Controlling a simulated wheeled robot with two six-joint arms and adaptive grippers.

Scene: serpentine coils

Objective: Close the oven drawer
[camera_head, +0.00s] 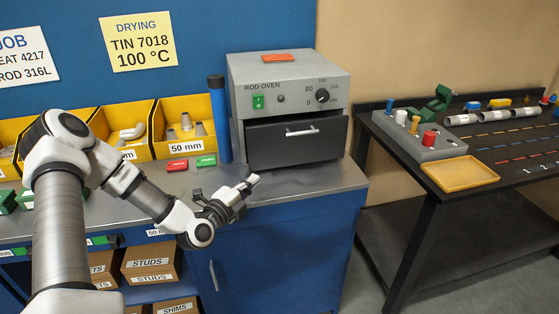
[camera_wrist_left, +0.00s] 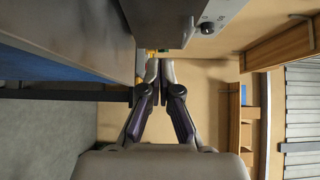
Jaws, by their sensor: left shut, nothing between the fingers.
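The rod oven (camera_head: 290,75) is a grey box on the blue workbench, with a dark drawer (camera_head: 270,143) below its control panel. The drawer front stands a little out from the oven body, so it looks partly open. Its pale bar handle (camera_head: 302,132) is on the front. My left gripper (camera_head: 253,180) is shut and empty, in front of and below the drawer, apart from it. In the left wrist view its fingertips (camera_wrist_left: 164,65) point ahead, with part of the oven (camera_wrist_left: 185,12) at the top. My right gripper is not in view.
A blue cylinder (camera_head: 219,118) stands just left of the oven. Red (camera_head: 177,165) and green (camera_head: 206,160) blocks lie near yellow bins (camera_head: 185,105). An orange piece (camera_head: 290,58) lies on the oven. A dark table (camera_head: 500,145) stands at right. The bench top before the drawer is clear.

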